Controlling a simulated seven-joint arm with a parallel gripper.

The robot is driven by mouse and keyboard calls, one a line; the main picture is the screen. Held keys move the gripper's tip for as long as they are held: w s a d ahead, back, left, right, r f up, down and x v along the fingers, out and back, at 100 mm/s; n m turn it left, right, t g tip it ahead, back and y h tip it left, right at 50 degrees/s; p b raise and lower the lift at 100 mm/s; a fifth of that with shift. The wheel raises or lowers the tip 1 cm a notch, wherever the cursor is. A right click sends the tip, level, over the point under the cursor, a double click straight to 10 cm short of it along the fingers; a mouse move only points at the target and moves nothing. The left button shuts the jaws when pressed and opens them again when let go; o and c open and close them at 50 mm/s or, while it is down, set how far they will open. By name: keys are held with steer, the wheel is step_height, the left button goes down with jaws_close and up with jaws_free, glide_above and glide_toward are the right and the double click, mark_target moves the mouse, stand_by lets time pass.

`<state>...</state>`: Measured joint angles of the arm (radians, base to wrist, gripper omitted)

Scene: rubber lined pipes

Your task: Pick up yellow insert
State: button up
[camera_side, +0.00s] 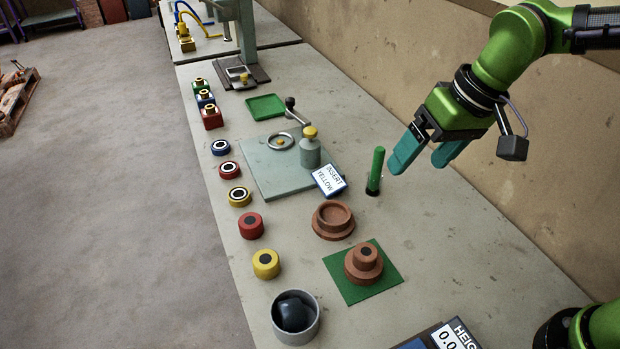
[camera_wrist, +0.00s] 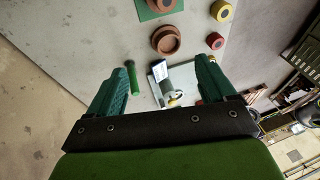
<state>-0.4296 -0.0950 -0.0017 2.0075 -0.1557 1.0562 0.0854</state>
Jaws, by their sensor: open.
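A sign (camera_side: 329,180) reading "INSERT YELLOW" leans by the grey-green plate. Two yellow round pieces stand in the row along the table's left edge: a low yellow ring (camera_side: 239,196) with a dark and white centre, and a taller yellow cylinder (camera_side: 266,264) with a dark centre. A yellow piece (camera_wrist: 221,11) also shows at the top of the wrist view. I cannot tell which one is the insert. My gripper (camera_side: 417,165) is open and empty, raised above the right side of the table, well apart from both. Its two teal fingers also show in the wrist view (camera_wrist: 165,62).
A green upright cylinder (camera_side: 376,171) stands below and left of my gripper. A grey bottle (camera_side: 310,152) with a yellow cap stands on the plate (camera_side: 265,178). Brown round parts (camera_side: 333,220) and a grey cup (camera_side: 295,335) are nearer. A wall runs along the right.

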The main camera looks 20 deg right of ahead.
steer(key=w+a+f+n+g+h, duration=0.1)
steer(key=w+a+f, duration=0.1)
steer(key=a, duration=0.5)
steer(key=w+a+f+g, duration=0.1)
steer(key=w+a+f, duration=0.1)
steer(key=a, duration=0.4)
steer(key=m+h, duration=0.2)
steer(key=m, duration=0.1)
glide_above(265, 259)
steer(key=f, duration=1.1)
steer(key=shift+s, duration=0.4)
steer(key=shift+w+f, duration=0.15)
steer(key=shift+f, duration=1.45)
steer(key=shift+w+f, duration=0.15)
steer(key=shift+f, duration=1.45)
steer(key=c, duration=1.1)
